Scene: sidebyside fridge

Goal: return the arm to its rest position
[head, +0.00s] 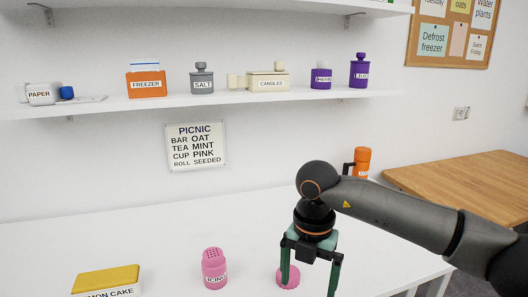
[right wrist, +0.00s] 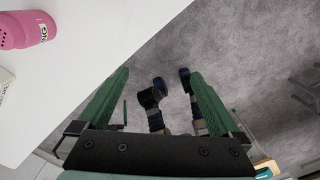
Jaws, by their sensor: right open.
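My right arm comes in from the right in the head view. Its gripper (head: 311,276) points down over the front right part of the white table (head: 170,225), with its two green fingers apart. In the right wrist view the gripper (right wrist: 160,92) shows spread fingers, with nothing held between them and grey floor below. A small pink round piece (head: 289,277) shows beside and partly behind the left finger; I cannot tell whether they touch. My left gripper is not in view.
A pink shaker (head: 214,268) stands left of the gripper and shows in the wrist view (right wrist: 22,30). A yellow-topped cake box (head: 107,281) is front left. An orange container (head: 362,157) is behind my arm. A wooden table (head: 470,185) is at right. A shelf (head: 215,101) holds labelled containers.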

